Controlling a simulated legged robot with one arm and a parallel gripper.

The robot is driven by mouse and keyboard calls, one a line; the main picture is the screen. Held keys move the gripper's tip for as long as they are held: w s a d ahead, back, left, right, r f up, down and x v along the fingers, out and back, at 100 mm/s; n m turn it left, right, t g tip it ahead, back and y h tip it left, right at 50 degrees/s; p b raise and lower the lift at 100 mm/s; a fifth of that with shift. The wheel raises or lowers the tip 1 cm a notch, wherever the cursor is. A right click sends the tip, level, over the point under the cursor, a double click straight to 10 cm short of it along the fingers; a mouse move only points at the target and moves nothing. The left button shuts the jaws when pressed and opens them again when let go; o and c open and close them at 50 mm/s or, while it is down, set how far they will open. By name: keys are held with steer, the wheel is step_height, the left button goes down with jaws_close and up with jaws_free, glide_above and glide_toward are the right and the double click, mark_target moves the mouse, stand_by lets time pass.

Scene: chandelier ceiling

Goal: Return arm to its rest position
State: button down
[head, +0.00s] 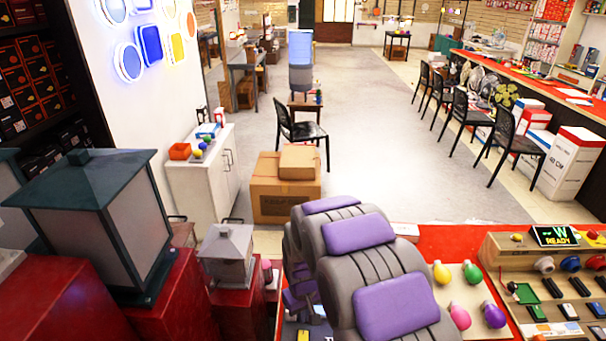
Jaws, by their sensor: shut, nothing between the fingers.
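Grey ribbed segments with purple pads rise from the bottom centre of the head view, and they seem to be part of my own body. I cannot make out my gripper or its fingertips in this view. Just right of these segments is a red counter top (440,240). On it lie a yellow bulb (441,272), a green bulb (473,273), a pink bulb (459,315) and a purple bulb (493,314). The bulbs lie apart from the segments.
A test board (553,262) with a lit "READY" display stands at the right. Lanterns (95,215) on red stands fill the lower left. Cardboard boxes (284,195), a white cabinet (203,180) and a black chair (300,130) stand farther off. The grey floor (390,150) beyond is open.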

steer(key=s+d+r+m, duration=0.1)
steer(key=s+d+r, duration=0.3)
steer(key=s+r, duration=0.25)
steer(key=s+d+r+m, duration=0.2)
steer(key=s+d+r, duration=0.3)
steer(key=r, duration=0.3)
steer(key=s+d+r+m+g, duration=0.1)
steer(key=s+d+r, duration=0.1)
steer(key=s, duration=0.8)
steer(key=s+d+r+m, duration=0.1)
steer(key=s+d+r, duration=0.2)
steer(key=s, duration=0.7)
steer(key=shift+s+r+m+g, duration=0.3)
steer(key=shift+s+r+g, duration=0.1)
steer(key=shift+r, duration=0.55)
steer(key=shift+d, duration=0.25)
